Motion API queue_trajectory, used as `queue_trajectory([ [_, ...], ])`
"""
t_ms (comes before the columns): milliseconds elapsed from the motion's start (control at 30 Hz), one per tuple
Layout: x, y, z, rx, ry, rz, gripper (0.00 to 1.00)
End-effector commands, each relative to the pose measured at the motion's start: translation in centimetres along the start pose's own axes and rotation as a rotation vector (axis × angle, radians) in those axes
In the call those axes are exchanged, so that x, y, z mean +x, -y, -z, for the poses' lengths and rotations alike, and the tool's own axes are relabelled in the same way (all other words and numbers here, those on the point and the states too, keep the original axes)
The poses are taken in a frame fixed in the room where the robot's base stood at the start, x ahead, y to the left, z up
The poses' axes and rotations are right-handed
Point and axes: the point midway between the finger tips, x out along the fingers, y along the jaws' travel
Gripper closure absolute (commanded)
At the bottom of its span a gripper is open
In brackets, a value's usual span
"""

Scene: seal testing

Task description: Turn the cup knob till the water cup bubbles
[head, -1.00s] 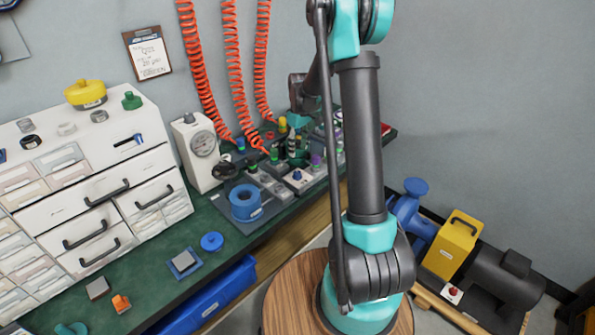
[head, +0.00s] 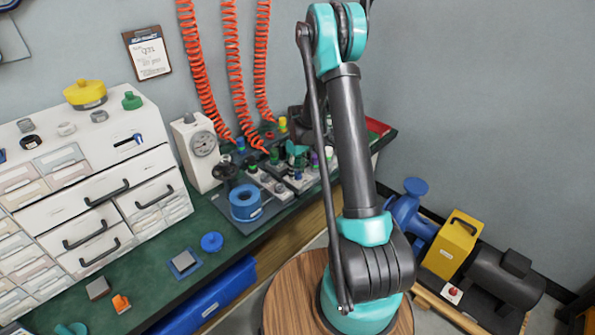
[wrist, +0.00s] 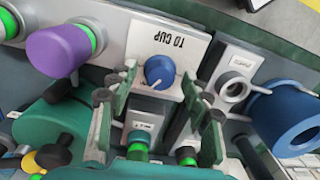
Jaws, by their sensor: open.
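The cup knob (wrist: 159,72) is a small blue round knob with a white pointer mark. It sits on a white plate marked "TO CUP" (wrist: 168,40), upside down in the wrist view. My gripper (wrist: 158,92) is open, with a dark green finger on each side of the knob's near side. Nothing is between the fingertips except the view of the knob, and I see no clear contact. In the head view my gripper (head: 296,152) is small, over the fittings on the bench, and partly hides them. I cannot make out the water cup.
A purple cap (wrist: 60,52) on a green-ringed fitting is left of the knob. A large blue ring (wrist: 288,120) stands at right, near a grey round port (wrist: 234,88). A gauge unit (head: 197,150) and red coiled hoses (head: 232,80) are behind. The bench front (head: 150,258) has free room.

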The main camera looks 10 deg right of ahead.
Motion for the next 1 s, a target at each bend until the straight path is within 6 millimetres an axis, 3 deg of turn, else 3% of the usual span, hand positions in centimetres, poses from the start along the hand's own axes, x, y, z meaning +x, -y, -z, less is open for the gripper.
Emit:
queue_trajectory([
  [67,-0.01,0.0,0.0,0.0,0.0,0.0,0.53],
  [433,-0.03,-0.01,0.01,0.0,0.0,0.0,0.99],
  [767,-0.04,-0.01,0.0,0.042,-0.002,0.0,1.0],
  [1000,-0.04,-0.01,-0.03,0.184,-0.007,0.0,1.0],
])
